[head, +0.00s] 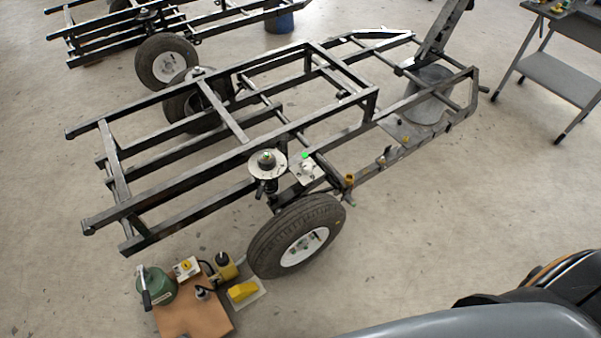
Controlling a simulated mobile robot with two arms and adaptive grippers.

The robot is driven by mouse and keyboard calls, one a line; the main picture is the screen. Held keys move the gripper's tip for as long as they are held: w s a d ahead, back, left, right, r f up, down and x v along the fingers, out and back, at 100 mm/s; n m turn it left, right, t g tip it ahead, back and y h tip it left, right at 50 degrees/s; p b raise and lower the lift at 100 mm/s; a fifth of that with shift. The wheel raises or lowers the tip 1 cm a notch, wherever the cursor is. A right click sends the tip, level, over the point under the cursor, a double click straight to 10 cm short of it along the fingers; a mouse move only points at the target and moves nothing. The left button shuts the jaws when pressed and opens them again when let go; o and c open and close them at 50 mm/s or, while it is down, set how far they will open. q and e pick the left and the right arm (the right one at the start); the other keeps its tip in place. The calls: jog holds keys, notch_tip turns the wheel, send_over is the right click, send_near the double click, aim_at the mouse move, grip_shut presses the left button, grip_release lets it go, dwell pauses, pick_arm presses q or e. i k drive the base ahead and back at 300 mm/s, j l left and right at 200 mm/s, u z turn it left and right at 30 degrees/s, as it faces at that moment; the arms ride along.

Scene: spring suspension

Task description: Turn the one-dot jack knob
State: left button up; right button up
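A small dark-and-silver piece (202,293) sits on the board. A yellow unit with a dark top (226,267) and a yellow wedge-shaped block (242,291) are to the right. Dots are too small to make out, so I cannot tell which part is the one-dot jack knob. Neither of my grippers is in view.
A dark metal trailer frame (185,182) stands over the middle, with a near wheel (297,236) just right of the yellow parts. A grey cart (558,77) is at the upper right. Floor at the centre right is clear.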

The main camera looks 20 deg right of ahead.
aim_at(222, 258)
jog(key=j+z, duration=0.25)
jog(key=j, duration=0.25)
jog(key=k+j+z, duration=0.1)
jog(key=j+z, duration=0.15)
jog(key=j, duration=0.25)
jog(key=k+j+z, duration=0.2)
jog(key=j, duration=0.35)
jog(key=j+z, duration=0.25)
jog(key=j, duration=0.25)
